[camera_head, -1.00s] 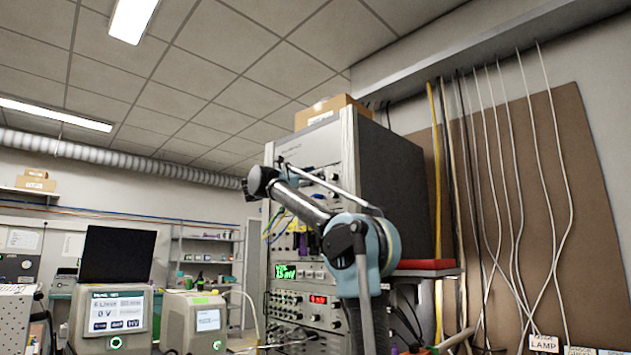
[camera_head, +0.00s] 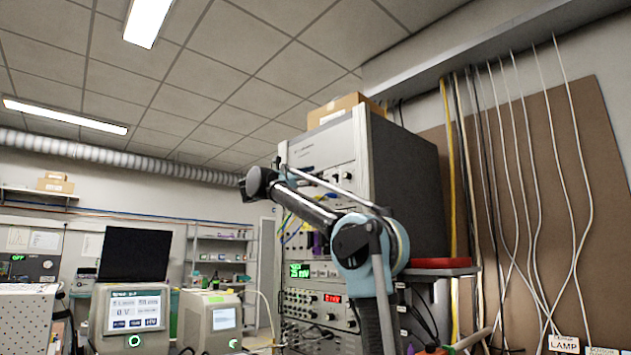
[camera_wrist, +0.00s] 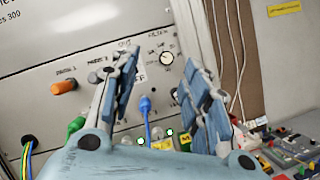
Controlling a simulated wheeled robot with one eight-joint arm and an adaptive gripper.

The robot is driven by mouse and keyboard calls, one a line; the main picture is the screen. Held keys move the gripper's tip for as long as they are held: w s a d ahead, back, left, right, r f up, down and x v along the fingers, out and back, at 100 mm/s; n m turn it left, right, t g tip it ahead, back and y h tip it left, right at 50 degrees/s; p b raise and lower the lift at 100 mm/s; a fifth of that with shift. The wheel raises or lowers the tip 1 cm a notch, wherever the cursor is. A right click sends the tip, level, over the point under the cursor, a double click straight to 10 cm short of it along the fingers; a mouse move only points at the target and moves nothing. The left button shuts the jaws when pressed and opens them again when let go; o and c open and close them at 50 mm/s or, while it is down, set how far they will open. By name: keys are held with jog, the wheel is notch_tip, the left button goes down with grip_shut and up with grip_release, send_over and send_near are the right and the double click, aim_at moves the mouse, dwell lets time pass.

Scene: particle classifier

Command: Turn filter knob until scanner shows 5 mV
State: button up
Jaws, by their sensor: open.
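In the wrist view, the filter knob (camera_wrist: 167,58), a small round pale knob with a dark mark, sits on the light grey instrument panel under a handwritten "FILTER" label. My gripper (camera_wrist: 160,60) is open, its two blue-grey fingers spread in front of the panel. The knob shows in the gap between them, nearer the right finger; I cannot tell any contact. In the head view, a green display (camera_head: 299,270) on the rack reads in mV; its digits are blurred and may be 35. My arm hides part of the rack, and I cannot make out my fingers there.
An orange knob (camera_wrist: 64,87) sits left on the panel. A blue plug with its cable (camera_wrist: 146,108) and a green plug (camera_wrist: 76,125) are low near the fingers. A red display (camera_head: 332,300) is lower on the rack. A red object (camera_head: 443,262) lies on the side shelf.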

jog(key=r+v, duration=0.1)
jog(key=v, duration=0.6)
jog(key=shift+w+a, duration=0.35)
jog(key=shift+w, duration=0.05)
dwell(0.3)
jog(key=shift+r, duration=0.1)
jog(key=v, duration=1.2)
jog(key=shift+w, duration=0.1)
dwell(0.4)
